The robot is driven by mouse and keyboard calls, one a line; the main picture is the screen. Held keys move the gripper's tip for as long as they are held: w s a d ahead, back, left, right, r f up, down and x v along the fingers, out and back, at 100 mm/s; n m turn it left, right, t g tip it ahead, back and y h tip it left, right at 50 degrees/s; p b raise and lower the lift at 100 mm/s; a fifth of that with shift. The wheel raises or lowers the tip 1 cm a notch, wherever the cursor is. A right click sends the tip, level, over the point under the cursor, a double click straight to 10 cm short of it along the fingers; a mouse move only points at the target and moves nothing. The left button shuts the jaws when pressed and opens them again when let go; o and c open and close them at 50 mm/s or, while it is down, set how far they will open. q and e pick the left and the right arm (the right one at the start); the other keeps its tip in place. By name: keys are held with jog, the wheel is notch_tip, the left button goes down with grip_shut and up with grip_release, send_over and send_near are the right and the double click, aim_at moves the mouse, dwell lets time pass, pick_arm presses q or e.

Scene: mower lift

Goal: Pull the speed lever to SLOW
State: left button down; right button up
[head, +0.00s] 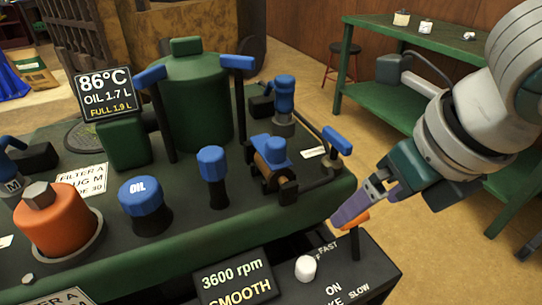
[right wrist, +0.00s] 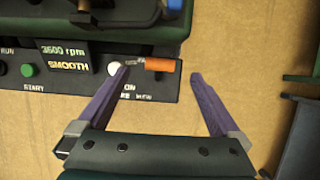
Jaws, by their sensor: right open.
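The speed lever has an orange handle (head: 355,221) on a dark stem, at the right end of the black control panel (head: 318,288). Its handle also shows in the right wrist view (right wrist: 160,64), pointing right. The word FAST is printed left of the stem and SLOW lower, toward the near side. My right gripper (head: 350,213) is open with purple fingers, its tips close to the handle. In the right wrist view the handle lies just beyond and between the open fingertips (right wrist: 160,76). I cannot tell whether a finger touches it. My left gripper is not in view.
The panel has a white knob (head: 306,268) and a display (head: 236,284) reading 3600 rpm, SMOOTH. Behind it, the green engine deck carries blue-capped parts, including a blue lever (head: 338,141) near the right gripper.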

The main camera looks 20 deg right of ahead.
aim_at(340, 239)
jog(key=b+x, duration=0.3)
jog(key=x, duration=0.5)
jog(key=shift+f, duration=0.25)
jog(key=shift+w+f, duration=0.2)
jog(key=shift+f, duration=0.3)
jog(key=c, duration=1)
grip_shut()
